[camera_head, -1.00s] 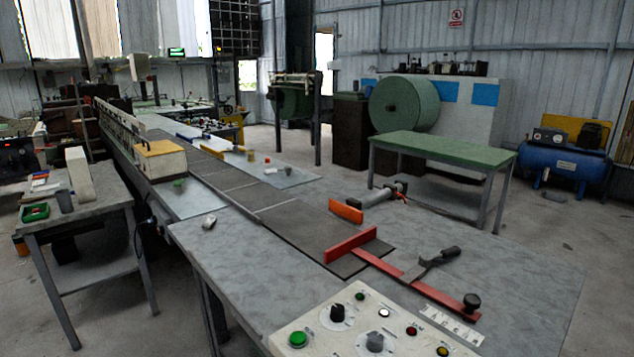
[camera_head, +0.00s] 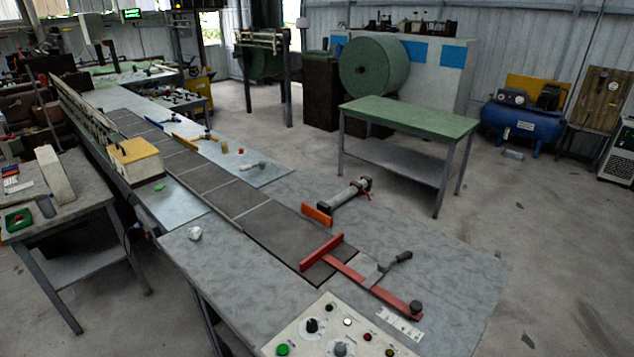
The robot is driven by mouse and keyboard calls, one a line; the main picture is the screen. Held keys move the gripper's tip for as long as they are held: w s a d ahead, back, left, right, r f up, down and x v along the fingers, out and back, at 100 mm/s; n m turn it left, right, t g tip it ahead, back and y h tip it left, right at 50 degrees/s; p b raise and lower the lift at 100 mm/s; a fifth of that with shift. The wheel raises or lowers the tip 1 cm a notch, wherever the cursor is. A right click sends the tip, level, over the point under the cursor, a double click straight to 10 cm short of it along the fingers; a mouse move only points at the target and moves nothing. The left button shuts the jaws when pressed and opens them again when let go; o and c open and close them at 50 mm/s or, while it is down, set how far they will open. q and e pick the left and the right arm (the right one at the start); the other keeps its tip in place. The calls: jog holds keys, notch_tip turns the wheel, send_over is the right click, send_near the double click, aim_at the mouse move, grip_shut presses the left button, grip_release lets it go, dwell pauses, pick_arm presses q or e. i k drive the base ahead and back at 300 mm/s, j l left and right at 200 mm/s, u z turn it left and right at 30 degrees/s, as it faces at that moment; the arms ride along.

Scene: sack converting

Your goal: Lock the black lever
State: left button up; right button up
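The black lever (camera_head: 397,259) sits on a grey metal plate beside the red bar (camera_head: 375,285) at the near end of the long machine table. It is tilted up to the right, with its dark grip at the upper end. A red fence (camera_head: 322,252) crosses the far end of the red bar, and a black knob (camera_head: 416,307) stands on its near end. Whether the lever is locked, I cannot tell. Neither of my grippers is in view.
A control panel (camera_head: 307,346) with buttons and knobs lies at the near edge. An orange plate with a cylinder (camera_head: 345,196) lies beyond the lever. A green-topped table (camera_head: 410,116) stands behind. Open floor (camera_head: 560,250) lies to the right.

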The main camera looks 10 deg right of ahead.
aim_at(382, 267)
jog(key=z, duration=1.15)
jog(key=i, duration=4.9)
jog(key=l+u, duration=0.1)
jog(key=u, duration=3.55)
